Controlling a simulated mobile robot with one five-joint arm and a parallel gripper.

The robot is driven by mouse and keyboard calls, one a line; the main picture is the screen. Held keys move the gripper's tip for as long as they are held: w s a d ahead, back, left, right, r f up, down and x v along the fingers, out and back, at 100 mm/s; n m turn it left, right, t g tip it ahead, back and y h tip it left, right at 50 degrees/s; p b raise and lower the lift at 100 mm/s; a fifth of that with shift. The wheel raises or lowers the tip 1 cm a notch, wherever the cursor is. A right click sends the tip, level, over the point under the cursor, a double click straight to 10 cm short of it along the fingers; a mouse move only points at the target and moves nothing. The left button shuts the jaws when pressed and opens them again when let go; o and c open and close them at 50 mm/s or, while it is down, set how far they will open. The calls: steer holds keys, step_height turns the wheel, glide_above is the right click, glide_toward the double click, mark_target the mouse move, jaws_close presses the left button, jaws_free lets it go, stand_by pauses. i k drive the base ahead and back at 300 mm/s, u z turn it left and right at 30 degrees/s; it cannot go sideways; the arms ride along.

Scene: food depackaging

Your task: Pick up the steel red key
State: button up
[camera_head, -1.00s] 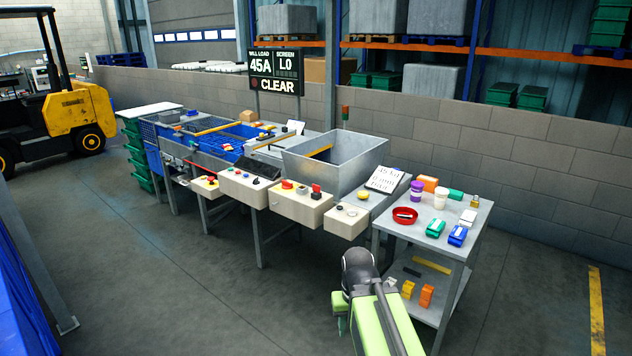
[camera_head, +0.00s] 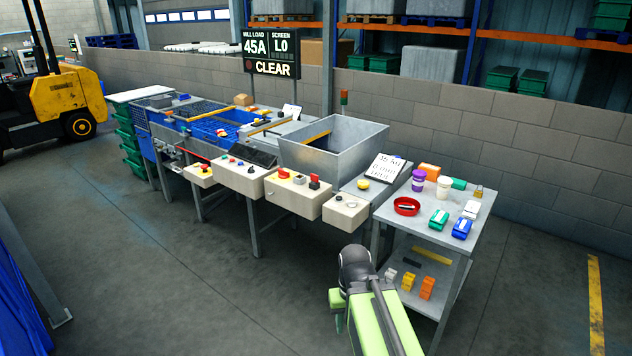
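I cannot make out the steel red key for certain. A small red piece (camera_head: 314,181) stands on a cream control box (camera_head: 297,193) in the middle; it is too small to tell whether it is a key. A red round dish (camera_head: 406,206) on the top of the grey side table (camera_head: 395,232) holds something small that I cannot identify. My arm (camera_head: 376,310) reaches up from the bottom in front of this table, with a dark joint at its far end. A green part shows at its left. My gripper's fingertips do not show.
The side table also carries a purple-lidded tub (camera_head: 418,180), a green box (camera_head: 439,218), a blue box (camera_head: 461,228) and a padlock (camera_head: 479,191). Orange blocks (camera_head: 427,288) lie on its lower shelf. A steel hopper (camera_head: 338,148) stands behind the controls. Floor (camera_head: 190,290) at left is clear.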

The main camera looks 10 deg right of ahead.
mark_target(314, 176)
steer(key=u, duration=0.35)
steer(key=i, duration=1.25)
steer(key=u, duration=0.65)
steer(key=i, duration=1.45)
steer(key=z, duration=0.05)
